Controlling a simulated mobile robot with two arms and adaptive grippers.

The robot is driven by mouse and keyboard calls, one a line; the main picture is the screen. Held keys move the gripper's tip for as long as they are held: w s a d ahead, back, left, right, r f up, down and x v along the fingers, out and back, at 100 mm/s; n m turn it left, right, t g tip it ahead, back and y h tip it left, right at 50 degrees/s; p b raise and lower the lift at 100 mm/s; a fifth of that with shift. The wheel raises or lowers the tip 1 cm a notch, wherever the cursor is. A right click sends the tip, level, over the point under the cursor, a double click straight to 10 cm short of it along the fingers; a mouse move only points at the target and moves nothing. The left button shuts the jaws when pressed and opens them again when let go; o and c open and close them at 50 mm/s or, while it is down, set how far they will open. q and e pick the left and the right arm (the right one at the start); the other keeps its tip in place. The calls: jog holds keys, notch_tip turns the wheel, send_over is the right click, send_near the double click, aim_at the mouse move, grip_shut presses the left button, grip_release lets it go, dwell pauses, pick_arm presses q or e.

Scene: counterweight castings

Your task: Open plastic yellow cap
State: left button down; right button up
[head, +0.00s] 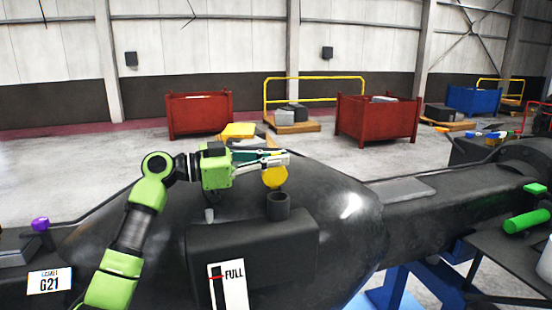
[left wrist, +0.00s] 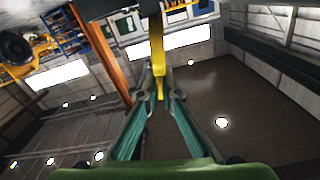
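The yellow plastic cap (head: 275,177) shows as a round disc standing on edge just above the short black filler neck (head: 278,205) on the dark casting. My left gripper (head: 287,158) reaches in from the left, with its fingertips at the cap's upper edge. In the left wrist view the cap (left wrist: 157,50) is seen edge-on as a narrow yellow strip. Its tapered end sits between the two teal fingertips (left wrist: 157,95), which are closed in on it. Whether the cap still touches the neck is hard to tell. My right gripper is not in view.
A black box with a FULL gauge label (head: 229,287) is on the casting's front. A purple knob (head: 40,224) is at the left; a green cylinder (head: 527,220) lies at the right. Red bins (head: 198,115) and a blue bin (head: 473,100) stand far behind on open floor.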

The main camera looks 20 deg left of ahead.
pick_arm(q)
jog(key=shift+w+a+n+b, duration=0.3)
jog(key=shift+w+n+b, duration=0.1)
jog(key=shift+n+b, duration=0.15)
jog(key=shift+w+a+r+n, duration=0.1)
jog(key=shift+w+a+n, duration=0.15)
jog(key=shift+n, duration=0.35)
jog(key=shift+w+a+n, duration=0.15)
jog(key=shift+w+n, duration=0.2)
jog(key=shift+n, duration=0.2)
jog(key=c, duration=2.3)
grip_release()
jog(key=shift+o, duration=0.4)
jog(key=v, duration=1.2)
